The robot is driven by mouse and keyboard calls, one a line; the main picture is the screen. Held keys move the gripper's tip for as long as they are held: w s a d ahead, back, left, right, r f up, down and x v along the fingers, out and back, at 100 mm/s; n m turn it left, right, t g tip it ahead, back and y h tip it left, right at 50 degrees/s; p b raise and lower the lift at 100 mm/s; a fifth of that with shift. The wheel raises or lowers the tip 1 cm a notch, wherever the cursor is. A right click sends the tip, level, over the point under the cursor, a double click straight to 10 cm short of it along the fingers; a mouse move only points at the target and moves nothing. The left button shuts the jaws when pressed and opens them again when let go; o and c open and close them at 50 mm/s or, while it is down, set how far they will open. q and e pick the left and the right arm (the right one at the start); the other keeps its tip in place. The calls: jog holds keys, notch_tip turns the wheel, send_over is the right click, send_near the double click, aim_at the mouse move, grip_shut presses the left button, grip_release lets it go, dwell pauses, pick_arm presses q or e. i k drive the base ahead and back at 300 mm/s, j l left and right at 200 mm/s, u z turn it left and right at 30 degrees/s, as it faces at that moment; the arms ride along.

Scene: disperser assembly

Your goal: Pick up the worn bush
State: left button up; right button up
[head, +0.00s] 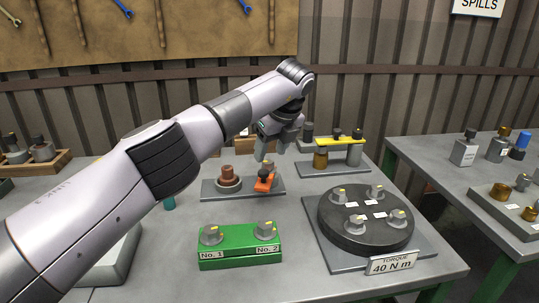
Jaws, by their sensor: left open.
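A reddish-brown bush-like part (228,172) stands upright in a grey round seat on a flat grey plate (208,191), near the middle of the table. It looks like the worn bush, but no label on it shows. An orange piece (264,181) stands on the same plate to its right. My left gripper (271,152) is open and empty, with its fingers pointing down above and behind the orange piece, up and to the right of the bush. The fingers appear apart from both. My right gripper is out of view.
A green block (240,259) marked No. 1 and No. 2 stands in front. A black round disc (365,222) with several fittings is at the right, by a torque sign (391,263). A yellow-barred stand (341,142) is behind. A second table (440,160) is farther right.

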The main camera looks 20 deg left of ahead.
aim_at(227, 179)
jog(key=k, duration=1)
